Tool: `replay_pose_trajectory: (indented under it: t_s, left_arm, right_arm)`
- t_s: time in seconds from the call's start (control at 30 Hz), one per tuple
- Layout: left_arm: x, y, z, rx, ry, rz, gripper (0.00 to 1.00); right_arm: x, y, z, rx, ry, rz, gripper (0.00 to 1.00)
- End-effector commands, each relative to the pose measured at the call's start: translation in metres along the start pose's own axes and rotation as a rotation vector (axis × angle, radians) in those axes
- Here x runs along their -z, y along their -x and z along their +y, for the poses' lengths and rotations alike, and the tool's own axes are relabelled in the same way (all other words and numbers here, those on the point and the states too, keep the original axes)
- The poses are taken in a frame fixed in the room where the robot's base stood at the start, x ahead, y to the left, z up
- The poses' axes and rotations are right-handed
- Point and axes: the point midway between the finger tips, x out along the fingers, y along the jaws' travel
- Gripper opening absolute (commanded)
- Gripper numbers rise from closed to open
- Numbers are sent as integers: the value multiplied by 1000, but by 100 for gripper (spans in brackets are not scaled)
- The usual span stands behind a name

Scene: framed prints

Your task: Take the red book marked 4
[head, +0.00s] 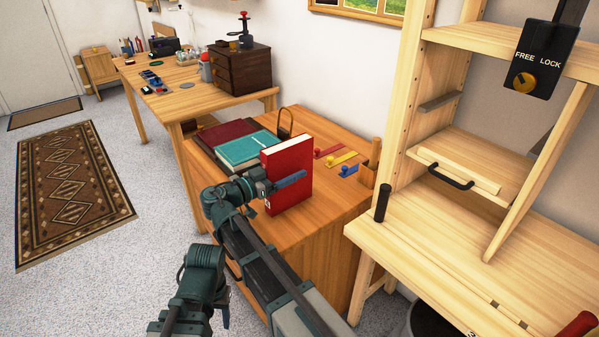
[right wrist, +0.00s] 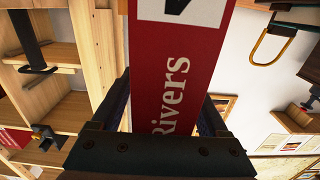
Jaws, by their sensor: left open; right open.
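A red book (head: 290,155) stands upright on the wooden cabinet top in the head view. Its red spine (right wrist: 168,85) fills the middle of the right wrist view, with the word "Rivers" and a white label whose dark mark is cut off. My right gripper (head: 287,182) is at the book, one finger across its front cover and the other hidden behind it. In the right wrist view the open fingers (right wrist: 165,115) lie on either side of the spine; I cannot tell if they touch it. My left gripper (head: 223,308) is open and empty, low at the left of the cabinet.
A teal book (head: 242,148) and a dark red book (head: 222,134) lie flat behind the red book. Red, yellow (head: 342,159) and blue pieces lie to its right. A pale wooden shelf unit (head: 430,215) stands close on the right. The floor at left is clear around a patterned rug (head: 70,190).

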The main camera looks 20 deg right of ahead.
Motion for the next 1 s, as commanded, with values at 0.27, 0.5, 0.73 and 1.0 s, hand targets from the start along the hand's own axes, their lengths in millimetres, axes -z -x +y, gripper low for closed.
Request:
replay_pose_trajectory:
  t_s: [0.27, 0.5, 0.73, 1.0]
  left_arm:
    - [0, 0, 0, 0, 0, 0, 52]
    - [0, 0, 0, 0, 0, 0, 52]
    - [0, 0, 0, 0, 0, 0, 52]
    - [0, 0, 0, 0, 0, 0, 52]
  right_arm:
    - [0, 1, 0, 0, 0, 0, 68]
    - [0, 0, 0, 0, 0, 0, 25]
    - [0, 0, 0, 0, 0, 0, 0]
    - [0, 0, 0, 0, 0, 0, 0]
